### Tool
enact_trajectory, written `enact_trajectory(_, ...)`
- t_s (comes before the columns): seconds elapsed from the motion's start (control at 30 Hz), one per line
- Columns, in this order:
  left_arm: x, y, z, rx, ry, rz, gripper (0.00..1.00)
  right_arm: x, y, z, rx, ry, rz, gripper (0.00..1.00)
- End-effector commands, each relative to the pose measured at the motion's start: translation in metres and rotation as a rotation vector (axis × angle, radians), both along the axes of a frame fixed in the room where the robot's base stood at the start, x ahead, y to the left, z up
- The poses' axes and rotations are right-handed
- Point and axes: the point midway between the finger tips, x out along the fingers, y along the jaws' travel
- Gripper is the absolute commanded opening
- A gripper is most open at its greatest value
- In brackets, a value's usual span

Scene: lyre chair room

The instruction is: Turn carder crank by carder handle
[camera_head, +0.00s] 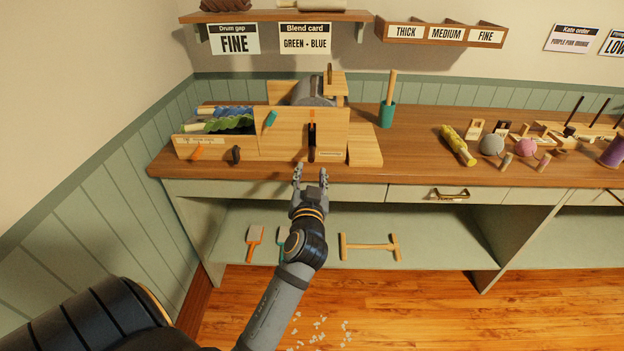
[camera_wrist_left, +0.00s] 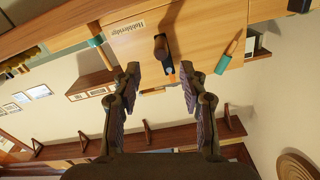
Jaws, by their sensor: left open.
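The wooden carder (camera_head: 283,130) stands at the left end of the workbench, with a grey drum (camera_head: 313,90) on top. On its front face hangs a dark crank (camera_head: 311,143) with an orange piece (camera_head: 312,117) at its upper end. My left gripper (camera_head: 310,173) is open and empty, below and in front of the crank at the bench's front edge. In the left wrist view, the picture is inverted: the dark crank handle (camera_wrist_left: 160,46) shows between and beyond the open fingers (camera_wrist_left: 160,78), apart from them. My right gripper is not in view.
A teal lever (camera_head: 270,119) is on the carder front, left of the crank. A tray of coloured fibre (camera_head: 215,146) adjoins the left side. The bench edge (camera_head: 360,175) and lower shelf (camera_head: 440,245) lie near my arm.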

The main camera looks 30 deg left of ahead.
Motion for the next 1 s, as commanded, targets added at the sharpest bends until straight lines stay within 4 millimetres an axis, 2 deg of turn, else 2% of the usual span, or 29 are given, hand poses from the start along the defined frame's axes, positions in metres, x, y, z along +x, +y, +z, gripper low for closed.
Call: enact_trajectory(1.0, 0.07, 0.044, 0.0, 0.001, 0.001, 0.002, 0.43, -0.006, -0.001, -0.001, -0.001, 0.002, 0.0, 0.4)
